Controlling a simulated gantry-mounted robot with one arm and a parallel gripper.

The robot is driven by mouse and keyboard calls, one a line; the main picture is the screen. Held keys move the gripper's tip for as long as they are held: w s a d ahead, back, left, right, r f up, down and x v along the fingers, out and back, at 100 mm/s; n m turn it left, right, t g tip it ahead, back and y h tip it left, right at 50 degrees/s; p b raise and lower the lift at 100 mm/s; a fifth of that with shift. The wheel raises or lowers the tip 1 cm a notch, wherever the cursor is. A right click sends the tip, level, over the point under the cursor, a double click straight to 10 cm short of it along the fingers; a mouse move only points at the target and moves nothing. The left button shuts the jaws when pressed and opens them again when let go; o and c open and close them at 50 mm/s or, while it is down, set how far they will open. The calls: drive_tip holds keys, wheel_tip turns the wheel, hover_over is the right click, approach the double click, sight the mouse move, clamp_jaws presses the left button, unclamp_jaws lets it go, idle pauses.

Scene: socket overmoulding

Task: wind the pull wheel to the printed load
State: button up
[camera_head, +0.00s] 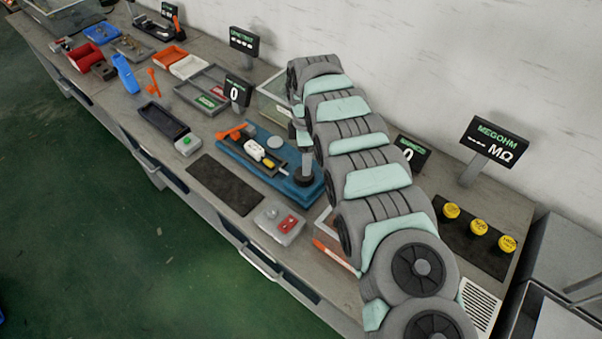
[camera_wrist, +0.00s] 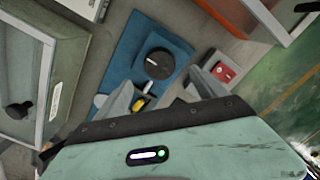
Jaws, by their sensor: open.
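The black pull wheel (camera_head: 304,180) sits at the right end of a blue base (camera_head: 312,195). In the wrist view the wheel (camera_wrist: 159,64) has a white mark on its top. My gripper (camera_wrist: 163,92) is open, with one finger on each side below the wheel in the picture, and nothing is between them. In the head view the gripper hangs just above the wheel; its tips are partly hidden. The base also carries an orange lever (camera_head: 232,131), a white part (camera_head: 254,149) and a yellow piece (camera_head: 268,162).
A display reading 0 (camera_head: 236,92) stands behind the base. Another display reading 0 (camera_head: 411,153) is partly hidden by my arm. A clear-walled box (camera_head: 275,104) stands close behind.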

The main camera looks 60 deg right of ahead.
wheel_tip(320, 180, down, 8)
drive_tip(key=shift+f+b, duration=0.15)
drive_tip(key=shift+b, duration=1)
drive_tip(key=shift+c, duration=0.2)
drive_tip(key=c, duration=1.3)
drive_tip(key=shift+m, duration=0.4)
